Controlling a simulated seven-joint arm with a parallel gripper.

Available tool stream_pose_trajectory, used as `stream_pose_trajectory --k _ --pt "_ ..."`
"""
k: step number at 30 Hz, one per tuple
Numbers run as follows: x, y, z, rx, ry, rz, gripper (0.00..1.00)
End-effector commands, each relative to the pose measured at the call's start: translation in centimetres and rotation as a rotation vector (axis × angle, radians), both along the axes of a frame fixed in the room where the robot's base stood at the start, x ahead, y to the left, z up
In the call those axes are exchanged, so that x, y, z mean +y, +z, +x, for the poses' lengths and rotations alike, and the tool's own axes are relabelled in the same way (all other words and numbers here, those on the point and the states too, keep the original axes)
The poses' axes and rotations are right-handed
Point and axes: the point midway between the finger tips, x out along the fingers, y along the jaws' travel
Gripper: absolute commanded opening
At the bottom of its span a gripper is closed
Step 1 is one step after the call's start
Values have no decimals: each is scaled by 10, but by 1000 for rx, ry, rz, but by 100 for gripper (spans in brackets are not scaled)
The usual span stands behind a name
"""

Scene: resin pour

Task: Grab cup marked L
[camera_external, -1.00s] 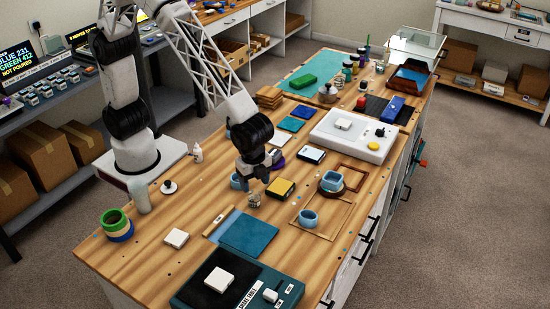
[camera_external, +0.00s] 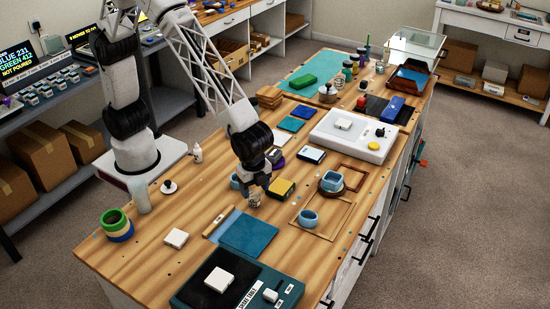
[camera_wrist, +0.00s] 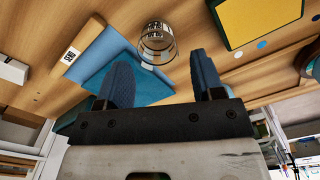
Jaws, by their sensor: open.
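A small clear cup (camera_external: 254,201) stands on the wooden bench just below my gripper (camera_external: 256,186) in the external view. The cup also shows in the wrist view (camera_wrist: 157,42), where it lies just past the fingertips, roughly in line with the gap between them. No letter L can be read on it. My gripper (camera_wrist: 161,62) is open, with its two blue-grey fingers apart and nothing held between them. In the external view the fingers partly cover the cup's top.
A blue mat (camera_external: 249,232) lies in front. Another light blue cup (camera_external: 308,218) stands farther right.

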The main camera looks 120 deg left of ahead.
Motion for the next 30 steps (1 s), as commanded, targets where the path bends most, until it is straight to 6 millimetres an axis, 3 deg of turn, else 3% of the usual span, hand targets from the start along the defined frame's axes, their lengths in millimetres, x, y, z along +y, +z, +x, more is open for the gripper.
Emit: stream_pose_trajectory --k 15,30 --pt "-2 -48 -3 2 0 0 62" --pt "-2 -51 -2 1 0 0 62"
